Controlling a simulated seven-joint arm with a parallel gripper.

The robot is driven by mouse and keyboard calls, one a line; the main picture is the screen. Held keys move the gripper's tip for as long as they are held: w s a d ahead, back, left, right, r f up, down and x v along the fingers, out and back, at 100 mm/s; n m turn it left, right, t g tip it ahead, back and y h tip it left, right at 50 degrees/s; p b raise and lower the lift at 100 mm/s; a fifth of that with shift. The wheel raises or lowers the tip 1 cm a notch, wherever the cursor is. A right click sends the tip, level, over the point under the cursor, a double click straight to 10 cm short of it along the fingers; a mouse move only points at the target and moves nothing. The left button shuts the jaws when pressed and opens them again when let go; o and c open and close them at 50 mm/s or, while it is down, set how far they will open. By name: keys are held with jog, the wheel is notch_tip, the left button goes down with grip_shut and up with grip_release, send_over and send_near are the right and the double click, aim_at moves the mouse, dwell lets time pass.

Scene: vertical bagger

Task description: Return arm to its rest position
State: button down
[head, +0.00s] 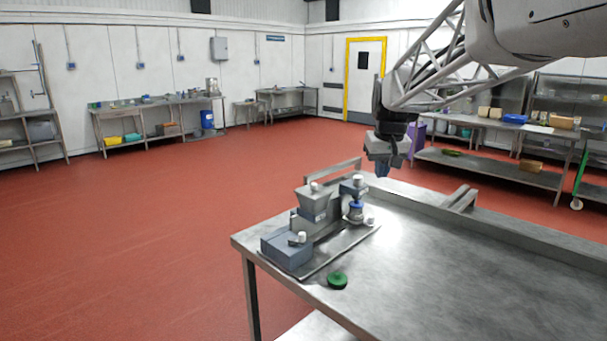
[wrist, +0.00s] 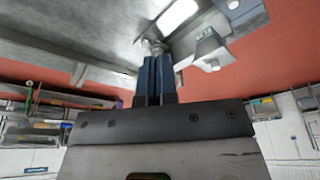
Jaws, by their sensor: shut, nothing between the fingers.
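My gripper (head: 382,171) hangs in the air over the back edge of the steel table, behind and to the right of the small bagger machine (head: 318,210). Its blue fingers are together and empty, and they also show in the wrist view (wrist: 155,62). The bagger, with its grey hopper and a grey box at its left end, stands on a tray at the table's left side. It also shows in the wrist view (wrist: 208,47), beyond the fingers. Nothing touches the fingers in the head view.
The steel table (head: 430,265) is mostly bare to the right. A green round knob or lid (head: 337,280) lies near its front left edge. A raised rail (head: 490,221) runs along the back. Shelving (head: 490,170) stands beyond it, and red floor lies open on the left.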

jog(key=s+f, duration=0.4)
jog(key=s, duration=0.9)
jog(key=s+f+m, duration=0.1)
jog(key=s+f, duration=0.4)
jog(key=s, duration=0.9)
jog(key=s+f, duration=0.5)
jog(key=s, duration=0.9)
jog(key=shift+a+f+m+h, duration=0.2)
jog(key=shift+a+m+h, duration=0.1)
jog(key=shift+a, duration=0.05)
